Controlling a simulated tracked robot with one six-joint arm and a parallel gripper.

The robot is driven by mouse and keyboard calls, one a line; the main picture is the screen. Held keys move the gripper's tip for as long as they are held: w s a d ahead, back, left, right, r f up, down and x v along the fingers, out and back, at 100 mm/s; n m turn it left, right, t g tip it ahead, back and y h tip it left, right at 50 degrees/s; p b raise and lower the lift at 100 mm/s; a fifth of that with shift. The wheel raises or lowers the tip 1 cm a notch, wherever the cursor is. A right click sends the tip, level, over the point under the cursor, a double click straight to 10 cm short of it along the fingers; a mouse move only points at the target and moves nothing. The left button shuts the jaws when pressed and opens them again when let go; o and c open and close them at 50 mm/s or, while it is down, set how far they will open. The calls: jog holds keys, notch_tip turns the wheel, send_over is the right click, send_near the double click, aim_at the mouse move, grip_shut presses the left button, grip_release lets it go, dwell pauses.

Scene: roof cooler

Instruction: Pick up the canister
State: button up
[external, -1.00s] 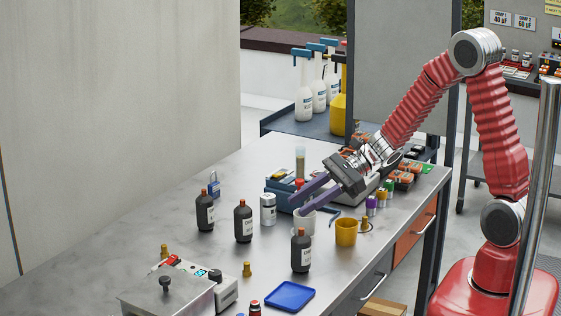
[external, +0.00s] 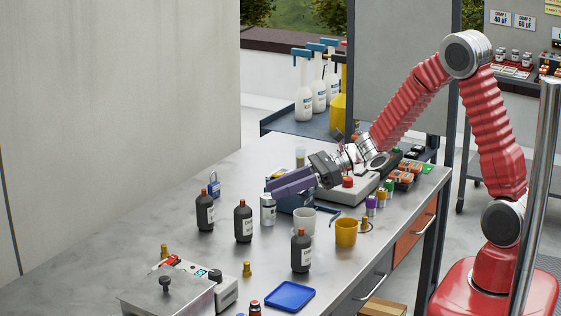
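The small white and grey canister (external: 268,212) stands upright on the metal bench, between a dark bottle and a blue box. My gripper (external: 271,188) has purple fingers that point left and slightly down, with their tips at the canister's top. The fingers line up almost one behind the other in this view, so the gap between them is hidden. I cannot tell whether they touch the canister or are beside or above it.
Dark labelled bottles stand left of the canister (external: 243,222) and in front of it (external: 301,252). A white cup (external: 304,222) and a yellow cup (external: 346,232) are to its right. A blue tray (external: 290,296) lies at the front.

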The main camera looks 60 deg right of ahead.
aim_at(243, 200)
jog(key=shift+x, duration=2.65)
jog(key=shift+x, duration=2.55)
jog(key=shift+f, duration=0.1)
jog(key=shift+c, duration=0.4)
jog(key=c, duration=0.7)
jog(key=shift+f, duration=0.1)
grip_shut()
